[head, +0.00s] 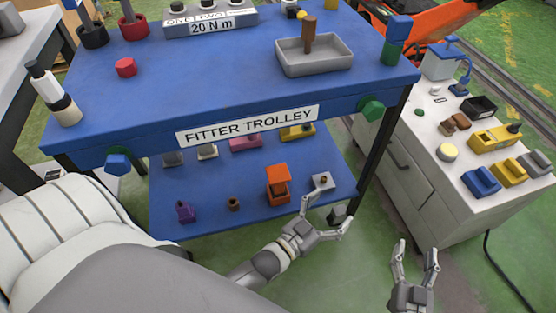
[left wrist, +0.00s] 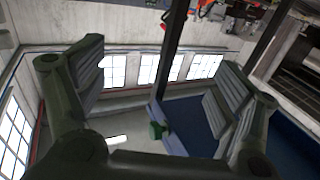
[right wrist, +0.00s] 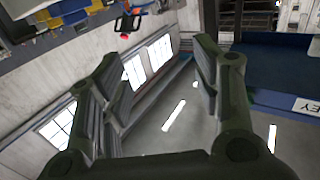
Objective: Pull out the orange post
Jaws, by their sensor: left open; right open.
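The orange post (head: 276,173) stands upright on the trolley's lower shelf (head: 240,210), set in or against a darker orange block (head: 278,196). I cannot tell how deep it sits. My left gripper (head: 329,208) is open and empty, at the shelf's front right edge, to the right of the post and apart from it. One left finger is close to a light grey block (head: 322,181); I cannot tell whether they touch. My right gripper (head: 415,250) is open and empty, further right, in front of the white cabinet. Neither wrist view shows the post.
The blue trolley top (head: 230,95) overhangs the shelf, with a label on its front edge. Purple (head: 185,212) and brown (head: 234,204) pieces stand left of the post. A trolley leg (head: 380,145) is at right. The white cabinet (head: 420,180) holds several blocks.

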